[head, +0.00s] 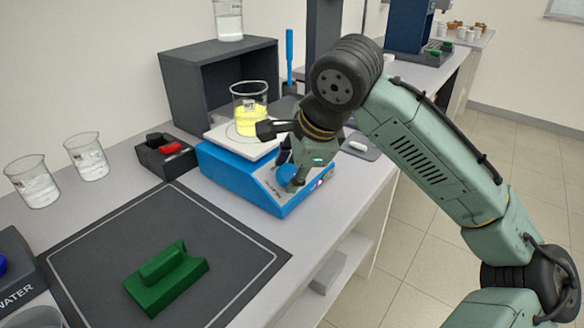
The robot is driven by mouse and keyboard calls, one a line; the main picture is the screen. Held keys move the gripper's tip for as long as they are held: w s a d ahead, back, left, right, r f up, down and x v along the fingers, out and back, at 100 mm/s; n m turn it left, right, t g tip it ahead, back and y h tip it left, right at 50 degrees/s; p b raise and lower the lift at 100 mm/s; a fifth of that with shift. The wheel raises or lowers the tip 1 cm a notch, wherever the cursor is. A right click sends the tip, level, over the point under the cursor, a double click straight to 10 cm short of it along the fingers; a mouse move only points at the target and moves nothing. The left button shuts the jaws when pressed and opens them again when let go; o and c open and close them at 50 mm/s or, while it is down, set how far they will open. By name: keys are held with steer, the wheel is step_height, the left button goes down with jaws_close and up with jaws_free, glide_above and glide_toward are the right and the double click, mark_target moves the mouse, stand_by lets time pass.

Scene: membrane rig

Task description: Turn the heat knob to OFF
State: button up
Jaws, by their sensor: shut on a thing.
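The blue hot-plate stirrer (225,178) stands on the bench with a white top plate. A beaker of yellow liquid (251,115) stands on the plate. My gripper (289,178) is at the sloped front panel, its fingers pointing down. A small red switch or light (319,183) shows on the panel to the right of the gripper.
A dark mat (95,245) with a green block (168,279) lies at front left. A black box with a red part (166,155) stands left of the stirrer. A grey open cabinet (220,88) stands behind. Two beakers (86,160) stand at left.

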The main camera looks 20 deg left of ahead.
steer(key=n, duration=0.3)
steer(key=n+t+y, duration=0.1)
steer(key=n, duration=0.3)
steer(key=shift+s+d+f, duration=0.1)
steer(key=n, duration=0.4)
steer(key=shift+n+y, duration=0.4)
steer(key=n, duration=0.3)
steer(key=shift+d+n+y, duration=0.1)
steer(key=shift+n+y, duration=0.3)
steer(key=n, duration=0.3)
steer(key=n+y, duration=0.1)
steer(key=n, duration=0.2)
steer(key=shift+d+f+n+g, duration=0.1)
steer(key=shift+n+g, duration=0.3)
steer(key=n, duration=0.6)
steer(key=shift+g+y, duration=0.3)
steer(key=shift+g, duration=0.1)
steer(key=shift+n, duration=0.3)
steer(key=o, duration=1.2)
steer(key=shift+d, duration=0.1)
steer(key=v, duration=1.2)
steer(key=shift+w, duration=0.25)
